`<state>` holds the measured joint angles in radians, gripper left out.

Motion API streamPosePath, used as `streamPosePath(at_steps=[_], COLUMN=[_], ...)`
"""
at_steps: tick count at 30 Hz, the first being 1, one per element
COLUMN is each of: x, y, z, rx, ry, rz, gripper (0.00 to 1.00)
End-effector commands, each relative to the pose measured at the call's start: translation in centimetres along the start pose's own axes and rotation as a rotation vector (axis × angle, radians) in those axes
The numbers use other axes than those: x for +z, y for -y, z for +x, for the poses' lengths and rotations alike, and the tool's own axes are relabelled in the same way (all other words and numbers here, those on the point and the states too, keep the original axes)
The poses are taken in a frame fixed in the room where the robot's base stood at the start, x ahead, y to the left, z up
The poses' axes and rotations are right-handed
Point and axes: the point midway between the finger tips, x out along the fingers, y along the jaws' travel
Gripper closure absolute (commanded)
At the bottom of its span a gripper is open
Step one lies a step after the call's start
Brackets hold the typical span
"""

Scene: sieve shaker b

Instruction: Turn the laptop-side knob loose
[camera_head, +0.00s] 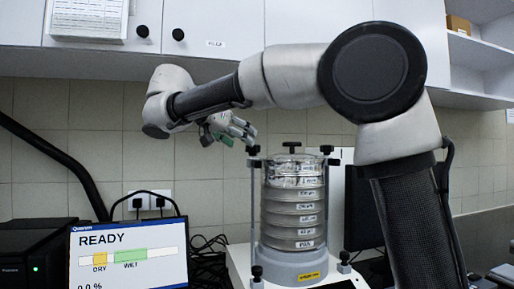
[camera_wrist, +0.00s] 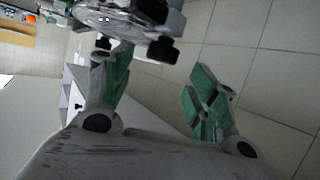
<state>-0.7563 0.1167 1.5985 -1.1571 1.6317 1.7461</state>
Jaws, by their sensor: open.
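In the wrist view my two green-padded fingers are spread wide around my gripper's middle (camera_wrist: 160,88). A dark knob (camera_wrist: 162,50) shows near the gap; I cannot tell for certain which knob it is.
The laptop (camera_head: 130,252) with a "READY" screen stands at the left beside a black box (camera_head: 35,255). A right top knob (camera_head: 326,149) and a centre knob (camera_head: 291,146) also stand on the shaker. A dark monitor (camera_head: 362,210) is behind it. Wall cabinets (camera_head: 215,25) hang above.

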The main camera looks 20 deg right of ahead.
Motion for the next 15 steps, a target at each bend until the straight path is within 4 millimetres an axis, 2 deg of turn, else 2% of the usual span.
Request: streamPosePath(at_steps=[2,9,15], x=[-0.1,-0.1,-0.1], y=[0.2,0.1,0.1], z=[0.4,4.4,6.9], rx=[0.001,0.004,0.002], ry=[-0.009,-0.007,-0.007], rz=[0.01,0.01,0.009], gripper=[0.41,0.41,0.41])
